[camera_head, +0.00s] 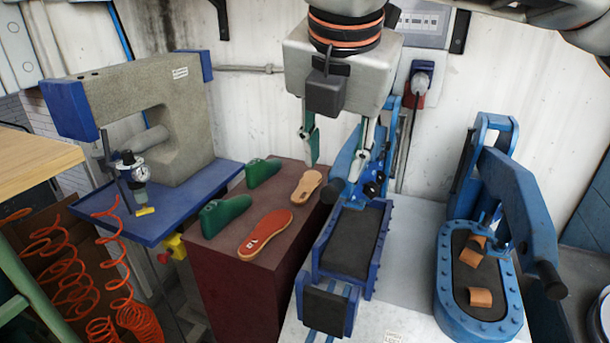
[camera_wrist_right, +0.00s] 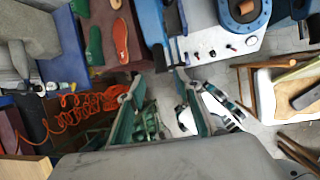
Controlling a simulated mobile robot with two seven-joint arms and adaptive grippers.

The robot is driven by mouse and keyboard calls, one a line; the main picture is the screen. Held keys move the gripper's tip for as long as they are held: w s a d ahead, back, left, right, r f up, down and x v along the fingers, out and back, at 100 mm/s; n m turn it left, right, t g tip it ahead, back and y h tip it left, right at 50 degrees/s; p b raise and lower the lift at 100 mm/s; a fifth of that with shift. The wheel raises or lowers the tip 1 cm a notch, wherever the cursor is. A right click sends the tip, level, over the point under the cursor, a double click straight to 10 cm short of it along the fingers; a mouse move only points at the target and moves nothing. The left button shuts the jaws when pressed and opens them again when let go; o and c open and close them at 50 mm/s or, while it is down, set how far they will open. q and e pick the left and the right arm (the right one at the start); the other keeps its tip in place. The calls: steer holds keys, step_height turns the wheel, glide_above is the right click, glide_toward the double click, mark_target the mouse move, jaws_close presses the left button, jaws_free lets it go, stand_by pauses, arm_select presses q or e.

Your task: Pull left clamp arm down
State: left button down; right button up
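The left clamp (camera_head: 345,288) is a blue press with a dark padded bed, in the middle of the head view. Its blue clamp arm (camera_head: 347,158) stands raised at a slant, with a black handle end (camera_head: 332,190); my gripper hides part of it. My right gripper (camera_head: 334,170) hangs from the top of the head view with its fingers apart and nothing seen between them. Its fingertips overlap the clamp arm in the picture; I cannot tell whether they touch. In the wrist view the right gripper (camera_wrist_right: 160,79) is also spread open. My left gripper is not in view.
A second blue clamp (camera_head: 482,320) with a lowered-looking arm (camera_head: 520,205) stands at right, holding brown leather pieces (camera_head: 480,297). A dark red block (camera_head: 240,290) at left carries green lasts (camera_head: 224,214) and soles (camera_head: 265,232). A grey press (camera_head: 150,100) stands further left.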

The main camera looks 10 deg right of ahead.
mark_target(332, 186)
steer(key=p+x, duration=0.1)
steer(key=x, duration=0.7)
steer(key=shift+d, duration=0.1)
jaws_close()
